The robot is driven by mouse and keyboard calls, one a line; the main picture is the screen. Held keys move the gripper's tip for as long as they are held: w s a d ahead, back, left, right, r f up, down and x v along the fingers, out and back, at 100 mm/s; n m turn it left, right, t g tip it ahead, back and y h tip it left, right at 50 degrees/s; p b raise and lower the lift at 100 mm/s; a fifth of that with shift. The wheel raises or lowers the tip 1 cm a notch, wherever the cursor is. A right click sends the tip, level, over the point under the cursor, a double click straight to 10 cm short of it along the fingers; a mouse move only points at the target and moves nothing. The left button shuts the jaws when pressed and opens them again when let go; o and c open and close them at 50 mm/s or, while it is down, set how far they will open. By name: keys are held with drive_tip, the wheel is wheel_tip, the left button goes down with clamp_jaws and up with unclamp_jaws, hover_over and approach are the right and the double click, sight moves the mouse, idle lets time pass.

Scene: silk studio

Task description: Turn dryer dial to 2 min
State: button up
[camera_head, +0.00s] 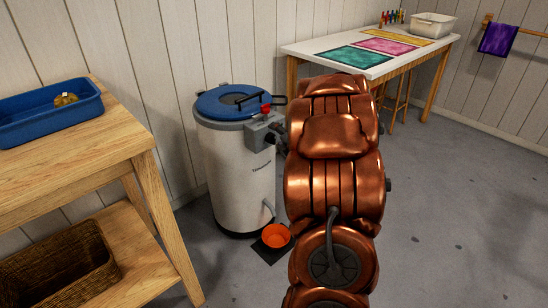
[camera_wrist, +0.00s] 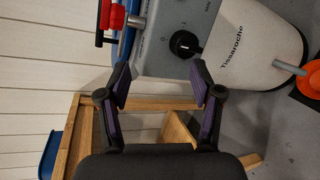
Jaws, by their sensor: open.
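The dryer (camera_head: 235,170) is a white upright cylinder with a blue lid, standing on the floor by the wall. A grey control box (camera_head: 262,132) is on its upper right side. In the wrist view the box carries a round black dial (camera_wrist: 184,44) with a small light mark on it. Markings beside the dial are too small to read surely. My gripper (camera_wrist: 160,72) is open and empty, its two purple-padded fingers apart, with the dial just beyond the right fingertip. I cannot tell whether they touch. In the head view my copper arm partly hides the gripper.
A red knob (camera_wrist: 114,17) sits at the dryer's top. An orange bowl (camera_head: 276,236) stands under the dryer's spout. A wooden table (camera_head: 90,160) with a blue tray (camera_head: 40,112) is at left. A white worktable (camera_head: 375,65) stands behind. Grey floor at right is clear.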

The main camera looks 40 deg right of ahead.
sight(274, 141)
drive_tip(key=shift+s+d+f+n+t+y+b, duration=0.85)
drive_tip(key=shift+f+n+t+b, duration=1.2)
drive_tip(key=shift+f, duration=0.9)
drive_tip(key=shift+g, duration=0.25)
drive_tip(key=w, duration=0.1)
drive_tip(key=w+b, duration=0.1)
drive_tip(key=w, duration=0.3)
drive_tip(key=shift+d+f+b, duration=0.1)
drive_tip(key=shift+d+b, duration=0.15)
drive_tip(key=shift+b, duration=0.1)
drive_tip(key=shift+w+d, duration=0.2)
drive_tip(key=shift+w, duration=0.65)
drive_tip(key=shift+c, duration=0.2)
drive_tip(key=c, duration=1.1)
